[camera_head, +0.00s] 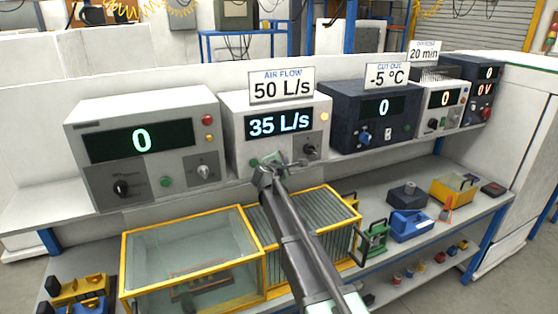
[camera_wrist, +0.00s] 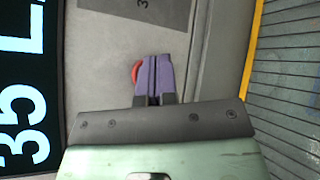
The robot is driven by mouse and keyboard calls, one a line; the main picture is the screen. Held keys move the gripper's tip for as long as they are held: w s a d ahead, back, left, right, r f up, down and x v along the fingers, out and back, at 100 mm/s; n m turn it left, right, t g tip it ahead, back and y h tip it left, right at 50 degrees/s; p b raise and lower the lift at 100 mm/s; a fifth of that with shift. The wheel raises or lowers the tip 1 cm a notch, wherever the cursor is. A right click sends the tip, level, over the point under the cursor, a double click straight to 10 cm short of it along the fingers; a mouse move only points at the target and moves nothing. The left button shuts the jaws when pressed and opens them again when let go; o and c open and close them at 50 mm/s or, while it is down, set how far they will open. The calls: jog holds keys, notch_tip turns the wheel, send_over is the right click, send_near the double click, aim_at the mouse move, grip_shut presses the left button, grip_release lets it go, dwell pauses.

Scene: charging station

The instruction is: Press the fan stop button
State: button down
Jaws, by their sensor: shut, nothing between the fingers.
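The fan unit is the light grey box (camera_head: 235,125) under the "AIR FLOW 50 L/s" sign. Its display (camera_head: 279,123) reads 35 L/s. My gripper (camera_head: 277,165) is in front of the lower part of its panel, with a green button (camera_head: 254,162) just left of it. In the wrist view my shut, purple-tipped fingers (camera_wrist: 152,62) lie over a red button (camera_wrist: 135,72), of which only one edge shows. I cannot tell whether they touch it. The red button is hidden behind my gripper in the head view.
A black knob (camera_head: 310,149) is on the same panel, to the right. A grey unit (camera_head: 92,155) stands left and a dark blue unit (camera_head: 345,105) right. A yellow-framed glass box (camera_head: 185,245) and a ribbed box (camera_head: 325,225) stand below, near my arm.

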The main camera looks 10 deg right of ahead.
jog(key=shift+s+d, duration=0.1)
jog(key=shift+s, duration=0.1)
jog(key=shift+s, duration=0.1)
jog(key=s, duration=0.2)
jog(key=s+d, duration=0.1)
jog(key=s, duration=0.1)
jog(key=shift+s+d, duration=0.15)
jog(key=shift+s, duration=0.15)
dwell(0.6)
